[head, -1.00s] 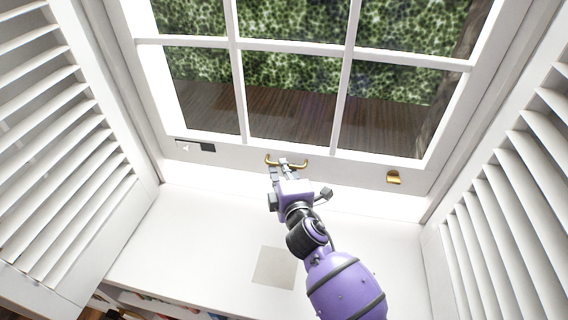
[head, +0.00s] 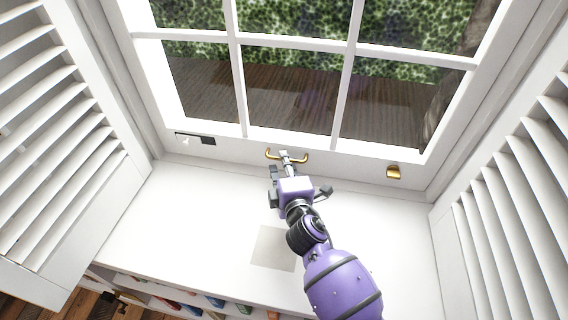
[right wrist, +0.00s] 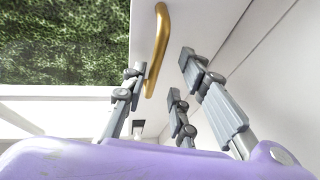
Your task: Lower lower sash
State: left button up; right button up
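The lower sash (head: 238,85) is a white window frame with several panes, above a white sill. A brass handle (head: 287,156) is on its bottom rail and shows large in the right wrist view (right wrist: 160,45). My right gripper (head: 280,163) is at this handle. In the right wrist view its grey fingers (right wrist: 163,80) are spread apart, with the handle's lower end between them. One finger overlaps the handle's edge; I cannot tell whether it touches. My left gripper is not in view.
White louvred shutters stand at the left (head: 70,150) and right (head: 505,230). A brass catch (head: 393,172) and a dark plate (head: 195,138) are on the bottom rail. A pale square (head: 274,248) lies on the sill (head: 190,220). Books (head: 215,302) show below the sill.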

jog(key=v, duration=1.2)
jog(key=shift+f, duration=0.1)
